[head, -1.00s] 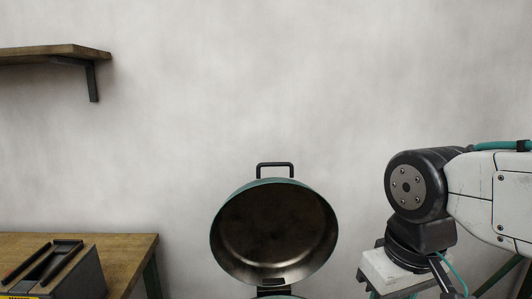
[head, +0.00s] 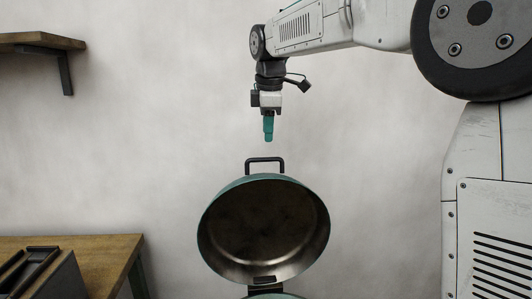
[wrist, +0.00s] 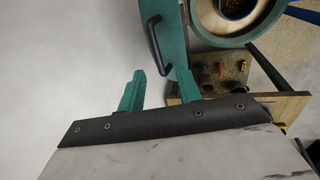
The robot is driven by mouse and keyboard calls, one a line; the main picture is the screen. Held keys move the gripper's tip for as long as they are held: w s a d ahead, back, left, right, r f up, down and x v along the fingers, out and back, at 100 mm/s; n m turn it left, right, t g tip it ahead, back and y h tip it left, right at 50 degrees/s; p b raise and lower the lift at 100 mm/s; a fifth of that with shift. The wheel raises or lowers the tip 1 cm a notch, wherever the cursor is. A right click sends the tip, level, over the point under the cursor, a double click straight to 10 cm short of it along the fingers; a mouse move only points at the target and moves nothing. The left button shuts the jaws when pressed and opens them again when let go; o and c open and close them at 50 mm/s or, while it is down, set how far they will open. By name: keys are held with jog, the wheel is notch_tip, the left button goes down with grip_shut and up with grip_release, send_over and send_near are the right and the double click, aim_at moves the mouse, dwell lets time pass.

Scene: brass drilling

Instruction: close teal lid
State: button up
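The teal lid (head: 264,228) stands open and upright, its dark hollow inner side facing the head camera. Its black handle (head: 265,164) sticks up from the top edge. The lid's hinge (head: 265,287) is at the bottom, at the lower picture edge. My gripper (head: 268,138) points down just above the handle, apart from it in the head view. In the wrist view my gripper (wrist: 158,88) has its two teal fingers apart with nothing between them. The handle (wrist: 152,45) and the lid's edge (wrist: 167,28) show beyond the fingers.
A round teal-rimmed vessel (wrist: 194,22) with small contents shows in the wrist view, beside a workbench (wrist: 290,107) with several small parts. In the head view a wooden table (head: 105,258) holds a dark box (head: 55,277) at left. A shelf (head: 35,42) hangs on the wall.

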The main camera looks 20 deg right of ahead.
aim_at(266, 160)
jog(key=x, duration=0.8)
jog(key=shift+w+r, duration=0.15)
jog(key=shift+w, duration=0.25)
grip_shut()
